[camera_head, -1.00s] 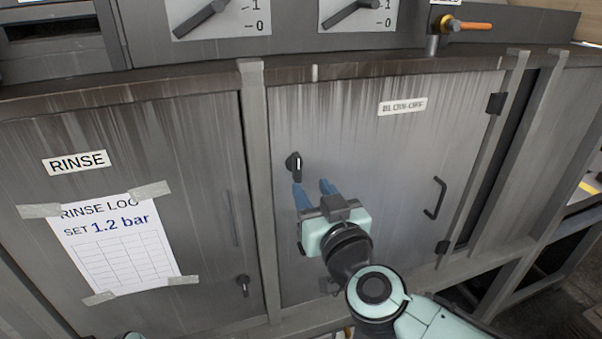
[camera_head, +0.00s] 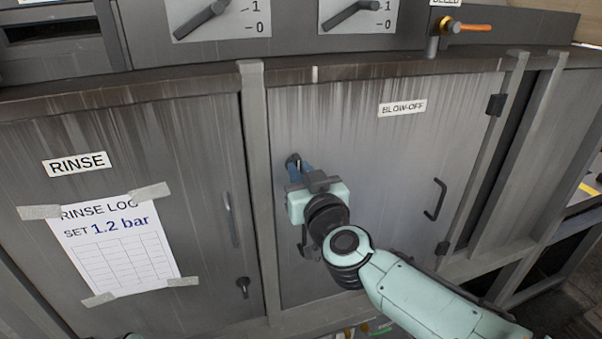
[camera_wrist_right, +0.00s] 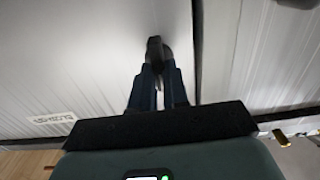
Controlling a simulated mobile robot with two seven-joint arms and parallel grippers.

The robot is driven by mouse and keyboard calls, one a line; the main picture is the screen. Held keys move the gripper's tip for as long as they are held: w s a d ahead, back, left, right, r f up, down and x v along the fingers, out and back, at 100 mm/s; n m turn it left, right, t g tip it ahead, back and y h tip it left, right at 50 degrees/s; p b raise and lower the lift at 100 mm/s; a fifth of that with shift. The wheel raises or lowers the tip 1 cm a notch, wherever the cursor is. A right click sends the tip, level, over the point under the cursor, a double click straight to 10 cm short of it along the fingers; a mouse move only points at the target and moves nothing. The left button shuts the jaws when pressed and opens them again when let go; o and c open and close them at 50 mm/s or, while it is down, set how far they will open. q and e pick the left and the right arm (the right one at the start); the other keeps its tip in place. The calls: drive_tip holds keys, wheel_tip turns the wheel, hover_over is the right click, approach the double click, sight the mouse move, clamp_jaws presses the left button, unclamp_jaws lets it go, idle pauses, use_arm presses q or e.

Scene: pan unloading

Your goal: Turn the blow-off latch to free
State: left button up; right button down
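The blow-off latch (camera_head: 292,159) is a small dark turn-knob near the left edge of the grey blow-off door (camera_head: 400,150). Its handle is mostly hidden by my fingers in the head view. My right gripper (camera_head: 298,170) is at the latch, its blue fingers close together. In the right wrist view the dark latch (camera_wrist_right: 154,47) is at the fingertips, and the right gripper (camera_wrist_right: 159,72) has one finger on each side of it with a narrow gap. The fingers appear closed on the handle.
The rinse door (camera_head: 190,150) with a taped log sheet (camera_head: 110,245) and its own latch (camera_head: 243,286) is left of a post (camera_head: 258,180). A black door handle (camera_head: 435,199) is on the right.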

drive_tip(key=shift+m, duration=0.3)
drive_tip(key=m, duration=0.7)
drive_tip(key=shift+d+f, duration=0.1)
drive_tip(key=shift+d, duration=0.1)
use_arm(q)
drive_tip(key=shift+s+f+b, duration=0.4)
drive_tip(key=shift+f+b, duration=0.1)
drive_tip(key=shift+f, duration=0.15)
drive_tip(key=shift+s+f+b, duration=0.35)
drive_tip(key=shift+f+b, duration=0.15)
drive_tip(key=shift+f, duration=0.1)
use_arm(e)
drive_tip(key=m, duration=1)
drive_tip(key=shift+d+f, duration=0.1)
drive_tip(key=shift+f, duration=0.1)
drive_tip(key=shift+m, duration=0.3)
drive_tip(key=c, duration=1.1)
unclamp_jaws()
